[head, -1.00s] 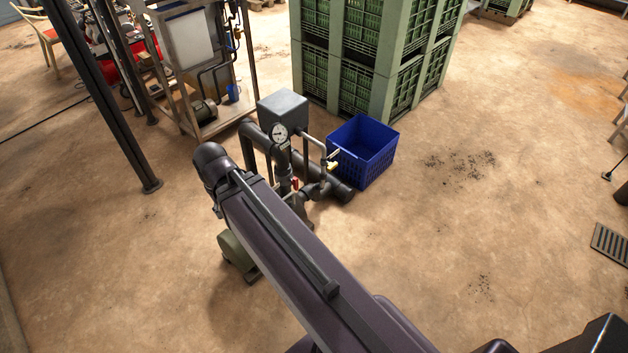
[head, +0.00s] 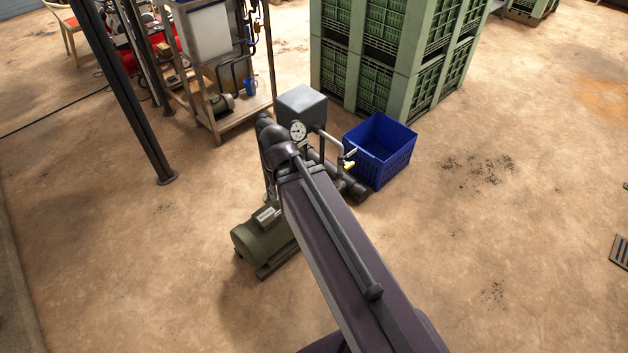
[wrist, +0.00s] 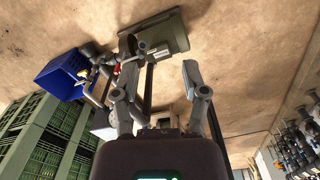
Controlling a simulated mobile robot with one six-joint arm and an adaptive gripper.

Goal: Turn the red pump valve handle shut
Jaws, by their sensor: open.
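The red pump valve handle (wrist: 117,69) shows small in the upside-down wrist view, on the dark pipework left of centre. In the head view my arm hides it. My gripper (wrist: 161,67) is open and empty in the wrist view, its two fingers spread apart. The left finger overlaps the pipework in the picture, close beside the red handle; I cannot tell whether they touch. The green pump motor (head: 262,236) sits on the floor left of my arm, and it also shows at the top of the wrist view (wrist: 168,38).
A pressure gauge (head: 298,130) and a yellow-handled valve (head: 349,165) stand on the pipes beside a grey box (head: 301,101). A blue crate (head: 400,160) is close to their right. Green stacked crates (head: 405,60) and a metal rack (head: 245,117) stand behind. The right floor is open.

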